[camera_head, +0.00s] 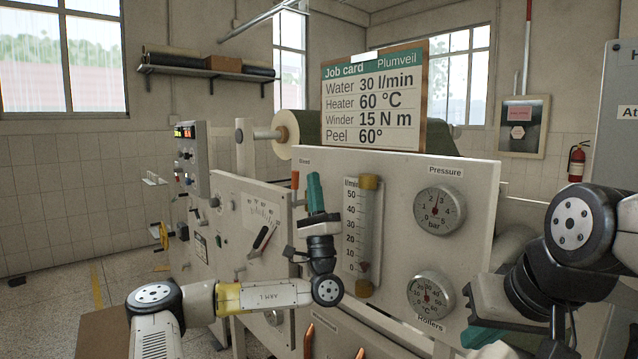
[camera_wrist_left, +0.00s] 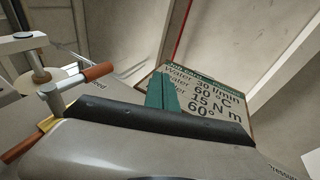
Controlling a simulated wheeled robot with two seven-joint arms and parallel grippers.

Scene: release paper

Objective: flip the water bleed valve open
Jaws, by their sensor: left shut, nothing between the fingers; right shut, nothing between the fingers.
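The bleed valve's orange handle (camera_head: 295,180) stands upright on the cream panel, just under a small label that seems to read "Bleed". In the left wrist view the orange handle (camera_wrist_left: 98,72) sits on a metal stem, left of the fingers and apart from them. My left gripper (camera_head: 315,190) is shut and empty, teal fingers pointing up, just right of the handle; its fingers also show in the left wrist view (camera_wrist_left: 162,92). My right gripper (camera_head: 486,339) is shut and empty at the lower right, in front of the panel.
A flow tube (camera_head: 358,230) marked l/min has its red float near the bottom. Pressure (camera_head: 440,209) and rollers (camera_head: 431,297) gauges lie to its right. The job card (camera_head: 373,97) stands above the panel. Copper-coloured parts (camera_head: 308,341) show below.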

